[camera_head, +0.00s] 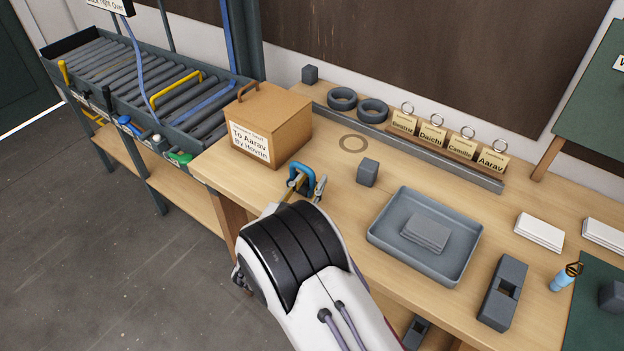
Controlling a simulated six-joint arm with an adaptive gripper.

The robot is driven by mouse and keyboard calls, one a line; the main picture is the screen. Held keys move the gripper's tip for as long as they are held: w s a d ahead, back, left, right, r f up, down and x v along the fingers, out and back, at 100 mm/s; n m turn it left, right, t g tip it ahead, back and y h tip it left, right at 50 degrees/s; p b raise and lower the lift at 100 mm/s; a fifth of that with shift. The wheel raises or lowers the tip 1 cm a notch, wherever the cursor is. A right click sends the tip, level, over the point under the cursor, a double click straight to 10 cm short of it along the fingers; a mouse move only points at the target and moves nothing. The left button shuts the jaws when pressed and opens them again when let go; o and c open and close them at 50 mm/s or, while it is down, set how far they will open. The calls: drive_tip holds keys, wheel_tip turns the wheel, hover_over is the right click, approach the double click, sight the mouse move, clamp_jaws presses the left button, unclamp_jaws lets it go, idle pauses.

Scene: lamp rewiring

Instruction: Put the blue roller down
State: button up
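My gripper (306,187) is over the left front part of the workbench, close to the cardboard box. A small blue arched piece with a tan part, which I take to be the blue roller (299,170), sits between its grey fingers. The gripper seems shut on it. My own arm hides the lower part of the gripper. Whether the roller touches the bench top is hard to tell.
The cardboard box (266,123) stands left of the gripper. A small grey block (368,172) and a grey tray (380,240) are to its right. Name cards (461,147) line the back. Bare wood (335,200) shows between gripper and tray.

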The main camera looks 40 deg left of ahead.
sight(313, 182)
drive_tip(key=s, duration=0.3)
drive_tip(key=s+d, duration=0.1)
drive_tip(key=s, duration=0.3)
drive_tip(key=s+d, duration=0.1)
drive_tip(key=s, duration=0.2)
drive_tip(key=shift+s+d, duration=0.1)
drive_tip(key=shift+s, duration=0.3)
idle(0.3)
